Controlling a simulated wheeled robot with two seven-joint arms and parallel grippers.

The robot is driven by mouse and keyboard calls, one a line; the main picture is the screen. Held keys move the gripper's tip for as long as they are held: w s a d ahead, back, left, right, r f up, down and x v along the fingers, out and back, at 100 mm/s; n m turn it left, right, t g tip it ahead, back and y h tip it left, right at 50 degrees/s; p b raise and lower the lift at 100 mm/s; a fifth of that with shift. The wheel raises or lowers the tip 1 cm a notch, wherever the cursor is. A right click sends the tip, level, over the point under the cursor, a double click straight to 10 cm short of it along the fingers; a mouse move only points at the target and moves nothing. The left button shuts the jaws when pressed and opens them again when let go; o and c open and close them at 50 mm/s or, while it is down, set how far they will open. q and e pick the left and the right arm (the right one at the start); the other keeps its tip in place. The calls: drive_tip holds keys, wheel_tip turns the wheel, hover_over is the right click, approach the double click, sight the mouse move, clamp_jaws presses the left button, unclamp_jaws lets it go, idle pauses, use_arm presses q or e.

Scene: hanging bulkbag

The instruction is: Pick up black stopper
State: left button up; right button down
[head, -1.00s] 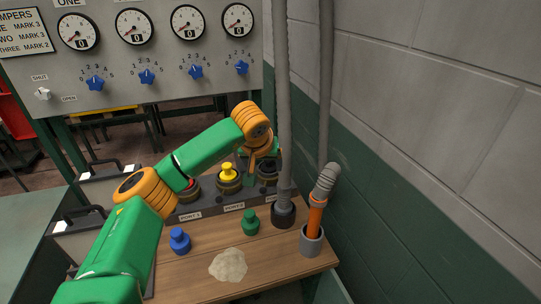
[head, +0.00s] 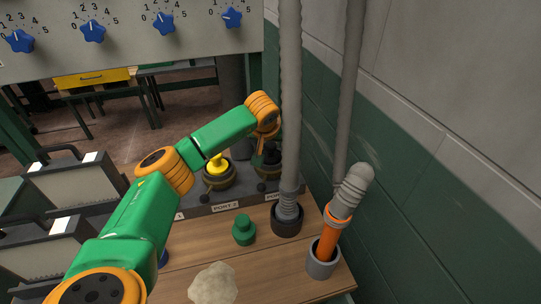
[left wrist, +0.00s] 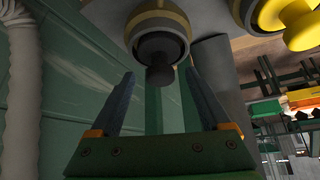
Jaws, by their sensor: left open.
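The black stopper (head: 271,154) sits in the rightmost port of the grey port block, partly hidden behind my left gripper in the head view. In the left wrist view the black stopper (left wrist: 158,70) shows its dark knob at the centre, in a brass-ringed port (left wrist: 158,25). My left gripper (head: 262,147) is right by it. In the left wrist view the open fingers (left wrist: 160,78) point at the knob, one on each side of it in the picture. I cannot tell whether they touch it. My right gripper is not in view.
A yellow stopper (head: 218,168) sits in the port to the left. A green stopper (head: 244,230) and a pale lump (head: 213,284) are on the wooden table. A grey hose (head: 290,110) and an orange-and-grey nozzle (head: 340,215) in a cup stand at the right, near the wall.

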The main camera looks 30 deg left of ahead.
use_arm(q)
drive_tip(key=x, duration=0.3)
drive_tip(key=shift+r, duration=0.15)
clamp_jaws()
